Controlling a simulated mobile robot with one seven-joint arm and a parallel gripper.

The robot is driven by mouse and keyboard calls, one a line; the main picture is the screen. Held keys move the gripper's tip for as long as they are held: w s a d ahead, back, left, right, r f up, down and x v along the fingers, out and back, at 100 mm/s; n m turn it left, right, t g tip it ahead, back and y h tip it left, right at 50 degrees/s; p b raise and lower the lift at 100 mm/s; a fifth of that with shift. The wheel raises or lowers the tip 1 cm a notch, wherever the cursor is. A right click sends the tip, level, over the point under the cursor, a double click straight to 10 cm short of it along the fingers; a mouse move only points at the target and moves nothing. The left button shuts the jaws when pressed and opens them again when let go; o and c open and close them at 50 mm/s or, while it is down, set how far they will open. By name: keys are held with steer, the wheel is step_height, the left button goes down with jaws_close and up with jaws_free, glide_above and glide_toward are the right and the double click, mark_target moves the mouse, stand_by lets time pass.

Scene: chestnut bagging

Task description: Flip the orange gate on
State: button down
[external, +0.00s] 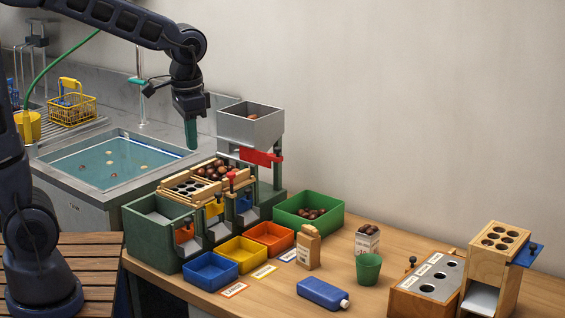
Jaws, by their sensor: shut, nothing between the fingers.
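The orange gate (184,234) is a small panel on the front of the green sorting stand (142,240), at its left end, with a dark knob at its top. A yellow gate (213,208) and a blue gate (243,204) sit further right along the same front. My gripper (191,135) points down with its fingers shut and empty. It hangs well above the stand, near the tank's right corner, apart from the gate. The small size of the gate hides its exact setting.
A wooden rack with chestnuts (187,185) tops the stand, with a grey hopper (250,128) and red plate (261,157) behind. Blue (210,284), yellow (242,262) and orange (272,244) bins stand in front. The water tank (113,186) lies left.

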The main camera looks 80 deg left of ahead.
steer(key=w+a+f+n+g+h, duration=0.15)
steer(key=w+a+f, duration=0.25)
steer(key=a+f, duration=0.7)
steer(key=n+g+h, duration=0.2)
steer(key=n+g, duration=0.1)
glide_toward(187, 231)
step_height(187, 231, up, 3)
steer(key=w+a, duration=0.3)
steer(key=shift+s+d+m, duration=0.1)
steer(key=shift+s+m, duration=0.1)
steer(key=shift+m, duration=0.05)
steer(key=x, duration=1)
steer(key=shift+w, duration=0.1)
steer(key=shift+r, duration=0.15)
steer(key=shift+r, duration=1.75)
